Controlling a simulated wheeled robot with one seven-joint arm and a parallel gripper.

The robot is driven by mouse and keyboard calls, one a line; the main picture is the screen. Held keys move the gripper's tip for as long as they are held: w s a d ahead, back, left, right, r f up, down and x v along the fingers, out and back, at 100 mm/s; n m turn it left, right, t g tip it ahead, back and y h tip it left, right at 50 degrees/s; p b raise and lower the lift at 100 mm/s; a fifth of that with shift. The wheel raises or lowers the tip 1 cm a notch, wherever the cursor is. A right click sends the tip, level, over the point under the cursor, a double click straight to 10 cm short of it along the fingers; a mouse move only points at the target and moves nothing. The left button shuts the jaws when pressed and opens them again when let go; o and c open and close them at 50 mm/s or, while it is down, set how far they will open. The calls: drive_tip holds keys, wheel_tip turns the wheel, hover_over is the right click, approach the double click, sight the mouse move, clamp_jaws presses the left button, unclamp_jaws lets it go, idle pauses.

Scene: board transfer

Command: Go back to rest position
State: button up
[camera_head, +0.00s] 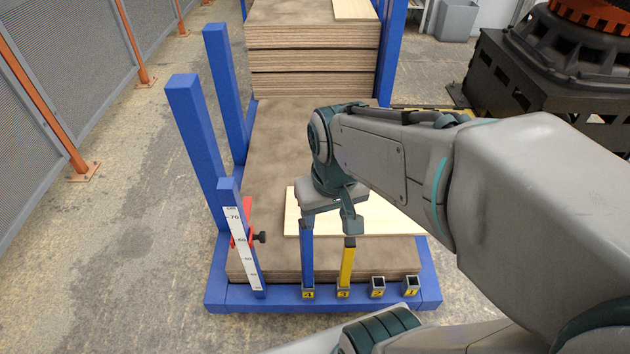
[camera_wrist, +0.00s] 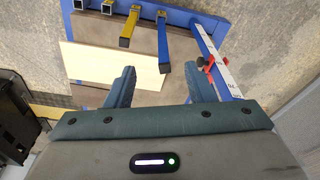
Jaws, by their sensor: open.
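My gripper (camera_head: 332,214) is open and hangs over the near part of the blue rack. In the wrist view its two fingers stand apart with nothing between them (camera_wrist: 160,78). A pale thin board (camera_head: 385,218) lies on the brown board stack (camera_head: 270,150) under my arm. The board also shows in the wrist view (camera_wrist: 112,66), beyond the left finger. A blue post (camera_head: 307,255) and a yellow post (camera_head: 347,265) stand upright in numbered sockets on the rack's front edge. Both posts show in the wrist view, blue (camera_wrist: 163,48) and yellow (camera_wrist: 130,32), close to my gripper.
Two further sockets (camera_head: 377,286) are empty. A white ruler (camera_head: 243,245) with a red slider (camera_head: 248,222) stands at the rack's left front corner. Tall blue uprights (camera_head: 197,135) rise on the left. A taller board stack (camera_head: 312,50) is behind; dark machinery (camera_head: 550,75) is right.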

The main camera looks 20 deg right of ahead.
drive_tip(key=shift+s+d+r, duration=0.1)
drive_tip(key=shift+s, duration=0.25)
wheel_tip(320, 180, up, 16)
drive_tip(key=t+p, duration=0.1)
drive_tip(key=p, duration=1.3)
drive_tip(key=shift+o, duration=0.4)
drive_tip(key=shift+a+r+p, duration=0.25)
drive_tip(key=shift+r+p, duration=0.2)
drive_tip(key=shift+p, duration=0.05)
drive_tip(key=shift+f, duration=0.15)
drive_tip(key=c, duration=0.4)
drive_tip(key=shift+o, duration=0.2)
drive_tip(key=shift+d, duration=0.15)
